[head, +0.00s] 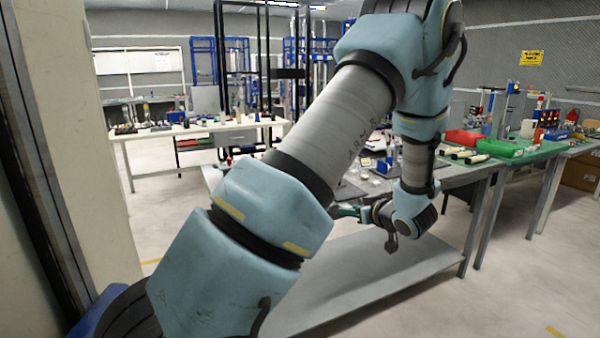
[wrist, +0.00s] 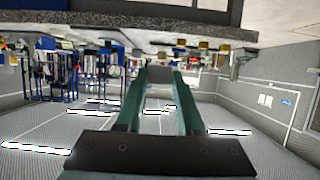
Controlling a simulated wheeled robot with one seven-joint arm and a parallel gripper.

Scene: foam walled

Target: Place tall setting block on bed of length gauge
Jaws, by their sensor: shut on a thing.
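My gripper (head: 345,211) shows in the head view beside the near edge of the grey workbench, low at its front side, with green fingers pointing left. In the wrist view its two green fingers (wrist: 160,80) reach away from the camera with a gap between them. A plain grey block (wrist: 159,75) sits between the fingertips, and the gripper is shut on it; it looks like the tall setting block. In the head view the block is too small to make out. I cannot pick out the length gauge; my arm covers much of the bench.
The grey workbench (head: 455,181) carries several small parts and has a lower shelf (head: 345,275). A green-topped bench (head: 550,150) with red and green trays stands at right. A white table (head: 150,138) stands at back left. A pale post (head: 75,130) is close on the left.

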